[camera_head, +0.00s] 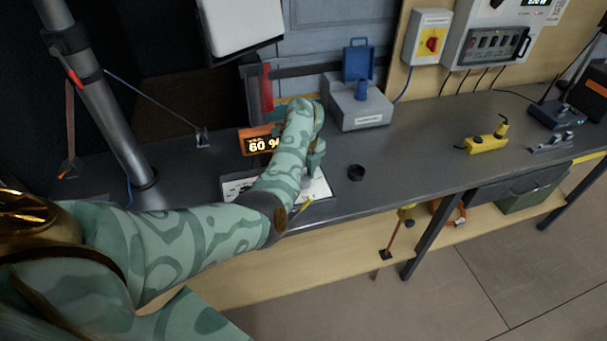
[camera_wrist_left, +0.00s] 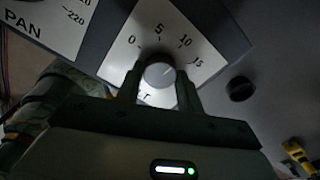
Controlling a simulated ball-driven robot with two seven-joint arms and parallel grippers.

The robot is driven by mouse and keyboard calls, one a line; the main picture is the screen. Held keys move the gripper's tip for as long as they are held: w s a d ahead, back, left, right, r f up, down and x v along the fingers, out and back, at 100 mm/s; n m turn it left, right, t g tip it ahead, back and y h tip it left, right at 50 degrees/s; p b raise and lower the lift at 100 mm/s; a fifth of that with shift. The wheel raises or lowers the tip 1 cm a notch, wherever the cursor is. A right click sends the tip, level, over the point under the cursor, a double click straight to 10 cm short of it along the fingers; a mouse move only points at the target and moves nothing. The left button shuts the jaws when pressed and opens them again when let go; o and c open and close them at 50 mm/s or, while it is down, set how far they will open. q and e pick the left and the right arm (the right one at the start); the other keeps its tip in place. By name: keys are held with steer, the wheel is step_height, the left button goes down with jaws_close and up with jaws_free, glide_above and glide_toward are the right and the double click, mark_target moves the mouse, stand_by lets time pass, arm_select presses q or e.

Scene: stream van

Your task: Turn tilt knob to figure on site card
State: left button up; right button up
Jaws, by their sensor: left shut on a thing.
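The round grey tilt knob (camera_wrist_left: 158,76) is in the middle of the left wrist view, on a white plate (camera_wrist_left: 205,62) marked 0, 5, 10 and 15. Its pale line points up and right, roughly between 5 and 10; the exact figure is hard to read. My left gripper (camera_wrist_left: 159,88) has one finger on each side of the knob and is shut on it. In the head view my left arm covers most of the control panel (camera_head: 322,188), and the knob is hidden. I cannot make out a site card. My right gripper is not in view.
A PAN plate (camera_wrist_left: 40,22) lies left of the tilt plate. An orange-framed display (camera_head: 258,141) reads 60 %. A black round piece (camera_head: 356,172) sits right of the panel. A grey box (camera_head: 358,108) stands behind; a yellow device (camera_head: 486,142) lies further right. The bench between is clear.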

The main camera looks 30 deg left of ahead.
mark_target(304, 179)
arm_select(q)
steer(key=m+p, duration=0.1)
steer(key=m, duration=0.5)
steer(key=shift+m, duration=0.3)
stand_by(0.5)
steer(key=o, duration=1)
step_height(304, 179, up, 16)
steer(key=p, duration=0.6)
steer(key=shift+r, duration=0.2)
